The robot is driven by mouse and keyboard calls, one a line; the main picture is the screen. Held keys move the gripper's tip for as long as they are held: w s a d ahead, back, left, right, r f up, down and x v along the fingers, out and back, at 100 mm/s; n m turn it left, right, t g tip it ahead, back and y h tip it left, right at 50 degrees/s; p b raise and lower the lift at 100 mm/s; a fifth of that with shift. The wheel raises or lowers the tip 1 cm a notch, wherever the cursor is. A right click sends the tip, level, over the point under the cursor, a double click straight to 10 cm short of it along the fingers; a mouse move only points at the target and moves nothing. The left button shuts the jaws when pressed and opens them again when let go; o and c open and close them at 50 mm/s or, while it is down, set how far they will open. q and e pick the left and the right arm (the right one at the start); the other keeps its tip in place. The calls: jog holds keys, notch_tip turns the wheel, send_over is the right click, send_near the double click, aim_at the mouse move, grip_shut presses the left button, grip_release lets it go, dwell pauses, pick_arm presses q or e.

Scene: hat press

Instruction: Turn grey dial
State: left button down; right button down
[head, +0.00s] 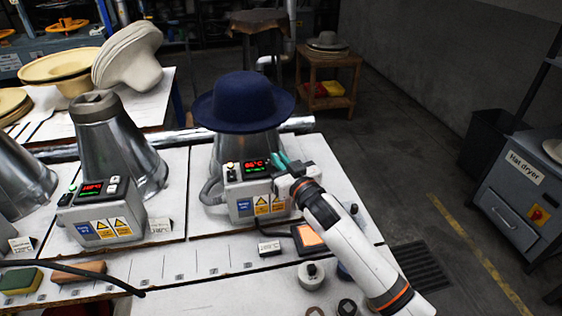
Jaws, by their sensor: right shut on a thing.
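My right gripper (283,162), with teal fingertips, is at the upper right of the front of a grey control box (242,207). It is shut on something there. The gripper hides what is between its fingers, so I cannot see the grey dial itself; it is likely what is held. The box has a red and green lit display (255,167) and yellow warning labels. My left gripper is not in view.
A dark blue hat (243,102) sits on the metal cone behind the box. A second control box (100,212) and cone (115,148) stand to the left. Loose knobs, including a dark-topped one (311,275), lie at the front. A hat dryer (520,205) stands at right.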

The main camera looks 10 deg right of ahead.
jog(key=c, duration=1.5)
grip_release()
jog(key=shift+s+d+f, duration=0.1)
jog(key=shift+s+d, duration=0.05)
jog(key=shift+s, duration=0.35)
jog(key=b+v, duration=0.1)
jog(key=v, duration=1)
